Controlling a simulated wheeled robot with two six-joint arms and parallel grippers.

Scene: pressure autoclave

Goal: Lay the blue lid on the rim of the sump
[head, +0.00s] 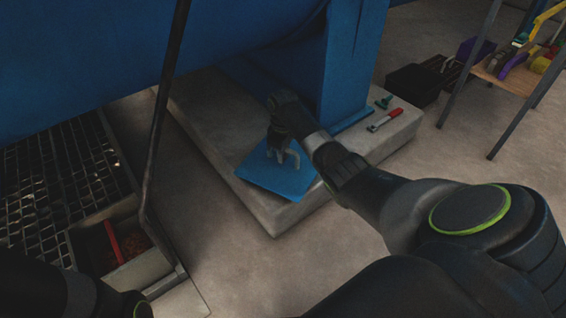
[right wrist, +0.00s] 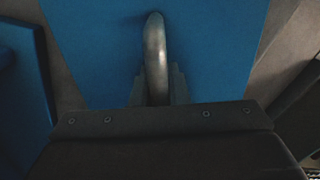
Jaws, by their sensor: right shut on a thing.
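The blue lid (head: 272,179) is a flat plate at the near edge of the concrete plinth, beside the blue support leg. My right gripper (head: 284,156) is shut on the lid's grey curved handle. In the right wrist view the handle (right wrist: 155,60) stands between the fingers (right wrist: 155,90), with the blue plate (right wrist: 100,50) behind it. I cannot tell whether the lid touches the plinth. The sump (head: 150,266) is an open pit with a pale rim at the lower left, with a red bar (head: 113,242) inside. My left gripper is out of view; only part of my left arm shows.
A dark grating (head: 60,180) adjoins the sump. A dark thin post (head: 160,110) rises by the sump's edge. The concrete plinth (head: 215,120) carries a red-handled tool (head: 384,119) and a small green item (head: 383,102). Bare floor lies between plinth and sump. A tool table (head: 520,80) stands at right.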

